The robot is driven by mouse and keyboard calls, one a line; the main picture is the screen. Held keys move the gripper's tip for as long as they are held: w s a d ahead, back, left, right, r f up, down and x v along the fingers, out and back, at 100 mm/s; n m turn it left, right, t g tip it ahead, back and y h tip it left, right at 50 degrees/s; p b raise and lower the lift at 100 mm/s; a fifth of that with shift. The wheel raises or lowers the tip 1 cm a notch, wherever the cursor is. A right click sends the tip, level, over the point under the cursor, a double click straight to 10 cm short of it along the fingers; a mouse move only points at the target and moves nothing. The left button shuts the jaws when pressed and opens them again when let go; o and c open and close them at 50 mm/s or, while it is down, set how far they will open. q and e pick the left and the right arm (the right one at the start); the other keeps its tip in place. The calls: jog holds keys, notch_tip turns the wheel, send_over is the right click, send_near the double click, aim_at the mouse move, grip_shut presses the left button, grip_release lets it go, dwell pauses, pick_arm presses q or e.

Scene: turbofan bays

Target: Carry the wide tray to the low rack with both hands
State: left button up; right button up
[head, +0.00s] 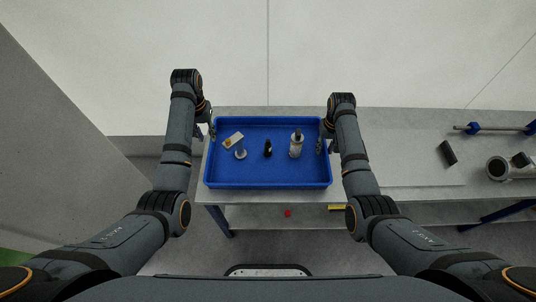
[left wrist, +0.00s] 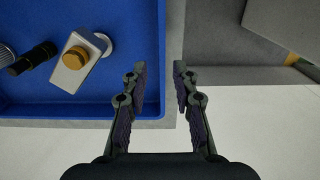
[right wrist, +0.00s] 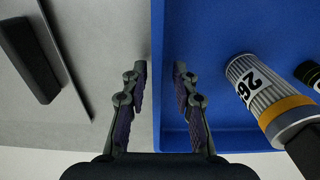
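The wide blue tray (head: 268,184) rests on a grey workbench. It holds a pale block with a yellow round part (head: 232,141), a small black bottle (head: 268,150) and a striped can with a dark top (head: 296,146). My left gripper (head: 212,132) is at the tray's left rim; in the left wrist view its open fingers (left wrist: 160,68) stand either side of the rim. My right gripper (head: 319,146) is at the right rim; in the right wrist view its open fingers (right wrist: 160,68) also straddle the rim. I cannot tell whether either touches it. I cannot identify the low rack.
To the right on the bench lie a dark block (head: 447,153), a grey cylindrical part (head: 497,168) and a rod with blue ends (head: 500,127). A red item (head: 287,213) and a yellow item (head: 336,208) show below the bench's front edge. A grey wall stands at left.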

pick_arm(q)
notch_tip(320, 180, up, 4)
jog(key=shift+f, duration=0.15)
pick_arm(e)
notch_tip(320, 180, up, 12)
dwell(0.4)
pick_arm(q)
jog(key=shift+s+f, duration=0.1)
pick_arm(e)
jog(key=shift+s+f, duration=0.1)
